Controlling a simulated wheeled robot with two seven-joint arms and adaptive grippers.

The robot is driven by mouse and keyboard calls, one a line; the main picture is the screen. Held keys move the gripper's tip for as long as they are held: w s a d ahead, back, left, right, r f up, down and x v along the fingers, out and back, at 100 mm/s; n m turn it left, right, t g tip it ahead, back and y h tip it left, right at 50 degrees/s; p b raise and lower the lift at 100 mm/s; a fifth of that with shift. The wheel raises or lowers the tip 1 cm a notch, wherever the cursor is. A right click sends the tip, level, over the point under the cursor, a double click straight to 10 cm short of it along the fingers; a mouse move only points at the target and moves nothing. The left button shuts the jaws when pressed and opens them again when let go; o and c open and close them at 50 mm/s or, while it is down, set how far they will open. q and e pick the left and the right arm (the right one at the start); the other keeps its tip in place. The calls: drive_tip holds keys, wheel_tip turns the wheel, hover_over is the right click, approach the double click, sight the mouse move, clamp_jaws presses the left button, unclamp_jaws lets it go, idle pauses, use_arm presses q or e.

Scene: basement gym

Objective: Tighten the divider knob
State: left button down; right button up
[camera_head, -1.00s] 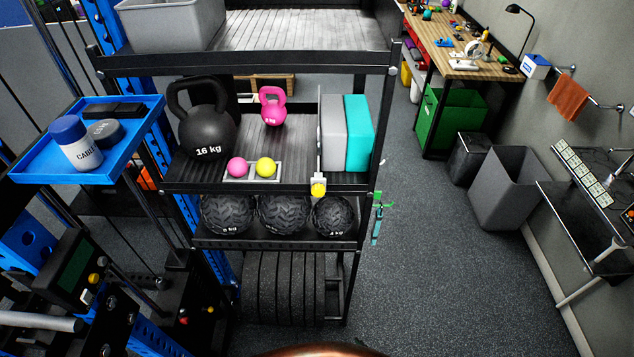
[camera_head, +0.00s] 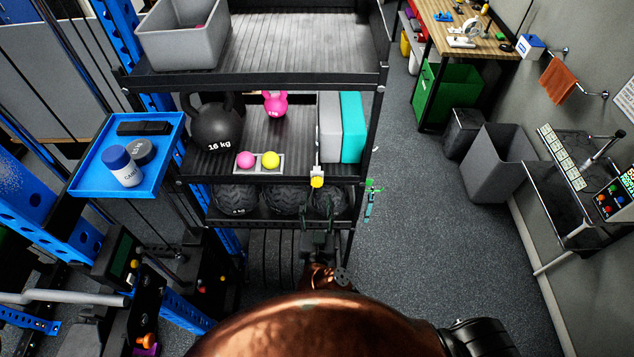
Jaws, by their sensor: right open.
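The divider knob (camera_head: 317,181) is a small yellow knob at the front edge of the middle shelf. It sits at the foot of a thin upright divider (camera_head: 317,130), left of a grey block (camera_head: 330,126) and a teal block (camera_head: 352,127). My right gripper (camera_head: 318,222) is open, in front of the rack and below the knob in the picture. It is apart from the knob, with dark fingers that blend into the dark balls behind. My left gripper is out of view.
A black 16 kg kettlebell (camera_head: 215,122), a pink kettlebell (camera_head: 274,104) and a small tray (camera_head: 258,169) with pink and yellow balls share the shelf. Tyre-tread balls (camera_head: 284,198) lie below. A blue tray (camera_head: 92,178) juts out at left.

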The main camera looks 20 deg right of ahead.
sight(317, 184)
drive_tip(key=p+x, duration=0.1)
drive_tip(key=x, duration=0.4)
drive_tip(key=shift+w, duration=0.2)
drive_tip(key=shift+w+d, duration=0.15)
drive_tip(key=shift+w, duration=0.35)
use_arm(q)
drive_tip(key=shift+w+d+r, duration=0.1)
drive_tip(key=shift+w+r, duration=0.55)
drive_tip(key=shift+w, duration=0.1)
use_arm(e)
drive_tip(key=c, duration=0.6)
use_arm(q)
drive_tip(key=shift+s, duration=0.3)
use_arm(e)
drive_tip(key=c, duration=0.6)
